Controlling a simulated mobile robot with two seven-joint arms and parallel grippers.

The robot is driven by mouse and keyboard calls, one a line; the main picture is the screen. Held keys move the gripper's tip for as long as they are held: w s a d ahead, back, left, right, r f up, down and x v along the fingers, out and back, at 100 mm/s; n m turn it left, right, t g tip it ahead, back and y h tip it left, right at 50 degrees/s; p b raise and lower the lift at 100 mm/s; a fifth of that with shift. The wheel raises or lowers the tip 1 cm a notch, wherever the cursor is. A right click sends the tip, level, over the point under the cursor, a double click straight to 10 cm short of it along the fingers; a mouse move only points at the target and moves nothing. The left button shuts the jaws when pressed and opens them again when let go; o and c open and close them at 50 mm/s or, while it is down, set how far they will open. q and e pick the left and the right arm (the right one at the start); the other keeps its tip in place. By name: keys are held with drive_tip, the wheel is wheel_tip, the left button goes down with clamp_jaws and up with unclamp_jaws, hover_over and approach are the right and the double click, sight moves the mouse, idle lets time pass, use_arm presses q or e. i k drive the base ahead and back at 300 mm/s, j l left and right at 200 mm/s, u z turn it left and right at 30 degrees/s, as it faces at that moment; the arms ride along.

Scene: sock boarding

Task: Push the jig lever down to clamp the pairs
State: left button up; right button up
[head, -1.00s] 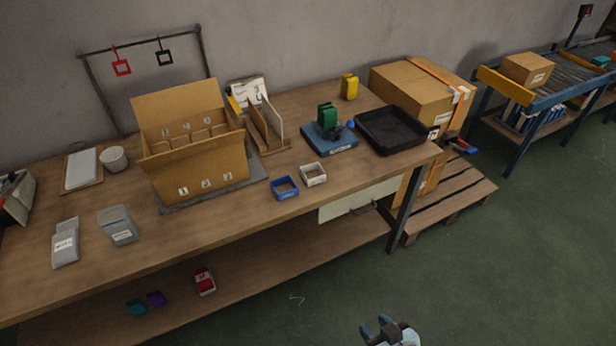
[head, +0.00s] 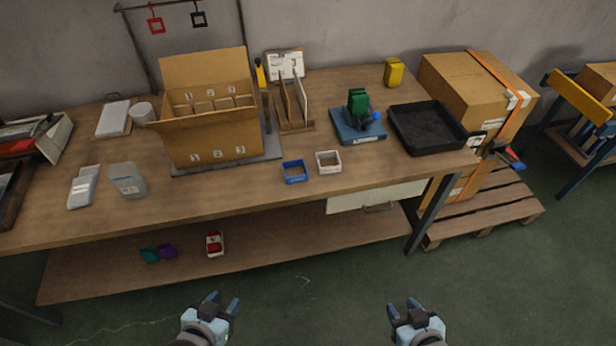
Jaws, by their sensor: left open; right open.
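The jig (head: 358,126) is a blue base on the right part of the table, with a dark fixture on it. A green folded pair (head: 358,103) stands upright in the jig. The lever's blue knob (head: 377,116) shows at the right side of the jig; whether the lever is up or down is too small to tell. My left gripper (head: 222,305) is open and empty, low in the view in front of the table. My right gripper (head: 405,309) is open and empty, also in front of the table, well short of the jig.
A black tray (head: 428,129) stands just right of the jig. A blue frame (head: 294,172) and a white frame (head: 328,162) lie nearer the front edge. A divided cardboard box (head: 214,140) stands at left. A yellow item (head: 394,72) stands behind the jig.

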sight(376, 116)
drive_tip(key=i+l, duration=0.85)
drive_tip(key=i, duration=0.25)
